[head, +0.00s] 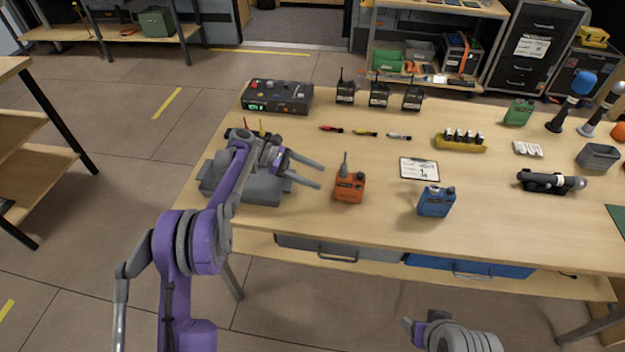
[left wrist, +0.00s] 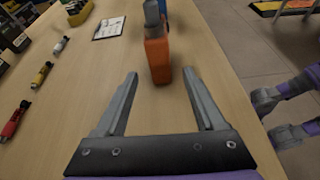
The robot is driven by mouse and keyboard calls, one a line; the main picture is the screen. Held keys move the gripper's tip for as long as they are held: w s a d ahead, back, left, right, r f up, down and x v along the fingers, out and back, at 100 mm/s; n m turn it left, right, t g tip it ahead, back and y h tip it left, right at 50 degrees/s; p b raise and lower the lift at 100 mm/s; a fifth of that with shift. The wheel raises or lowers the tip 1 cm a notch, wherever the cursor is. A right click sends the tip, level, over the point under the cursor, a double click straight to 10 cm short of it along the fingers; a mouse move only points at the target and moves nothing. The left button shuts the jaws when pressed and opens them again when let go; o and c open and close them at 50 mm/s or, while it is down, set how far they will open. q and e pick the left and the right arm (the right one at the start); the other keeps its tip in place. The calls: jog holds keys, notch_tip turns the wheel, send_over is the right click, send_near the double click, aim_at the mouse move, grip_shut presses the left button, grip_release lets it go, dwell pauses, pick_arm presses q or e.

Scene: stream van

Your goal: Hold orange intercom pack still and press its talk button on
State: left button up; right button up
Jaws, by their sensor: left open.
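The orange intercom pack (head: 349,188) stands upright near the front of the table, with a grey stub rising from its top left. In the left wrist view the orange pack (left wrist: 158,62) lies straight ahead, just beyond the fingertips. My left gripper (head: 320,174) is open and empty, its fingers pointing right at the pack with a small gap. Its two fingers also show in the left wrist view (left wrist: 160,78). My right gripper (head: 408,328) is partly seen at the bottom, off the table's front edge; its jaw state is unclear. I cannot make out the talk button.
A blue pack (head: 436,202) stands to the right, with a clipboard (head: 419,168) behind it. A grey case (head: 245,184) sits under my left forearm. The tabletop between orange and blue packs is clear.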

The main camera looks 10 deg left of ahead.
aim_at(344, 188)
pick_arm(q)
jog(key=shift+w+f, duration=0.2)
jog(key=shift+f, duration=0.3)
jog(key=b+x, duration=0.1)
jog(key=x, duration=0.7)
jog(key=shift+r+b, duration=0.1)
jog(key=shift+b, duration=0.25)
jog(key=shift+b+x, duration=0.35)
jog(key=shift+x, duration=0.55)
pick_arm(e)
jog(key=shift+s+f, duration=0.15)
jog(key=shift+f, duration=0.55)
jog(key=shift+s+f, duration=0.1)
jog(key=shift+f, duration=0.55)
pick_arm(q)
jog(key=shift+s+d+r, duration=0.1)
jog(key=shift+r, duration=0.05)
grip_shut()
pick_arm(e)
grip_shut()
